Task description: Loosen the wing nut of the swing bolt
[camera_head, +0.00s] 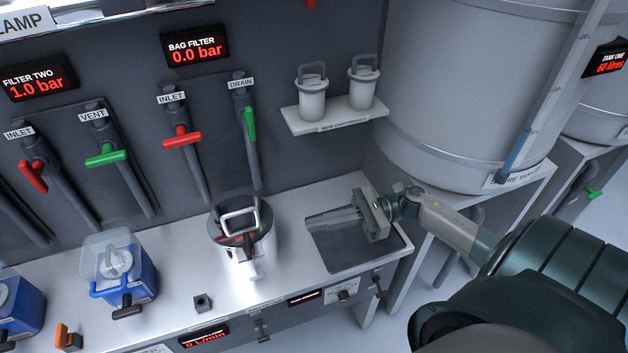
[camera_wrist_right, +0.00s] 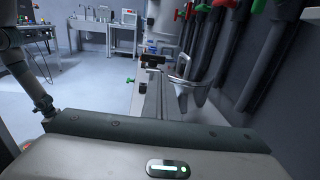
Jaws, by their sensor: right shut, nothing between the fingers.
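The steel bag filter housing (camera_head: 241,254) stands on the bench below the bag filter inlet and drain valves. Its round lid has a wire handle (camera_head: 240,219). Bright fittings show at its front, but I cannot make out the swing bolt or its wing nut clearly. My right gripper (camera_head: 377,215) is to the right of the housing, apart from it, above the dark recessed tray. It is shut and empty. In the right wrist view the shut fingers (camera_wrist_right: 154,101) point forward, and a handle (camera_wrist_right: 184,66) shows past them. My left gripper is not in view.
Blue-bodied filter units (camera_head: 128,283) stand on the bench at left. A small dark block (camera_head: 203,302) and an orange clip (camera_head: 68,337) lie near the front edge. A shelf (camera_head: 334,122) holds two grey cartridges (camera_head: 312,98). A large tank (camera_head: 455,95) stands behind my right arm.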

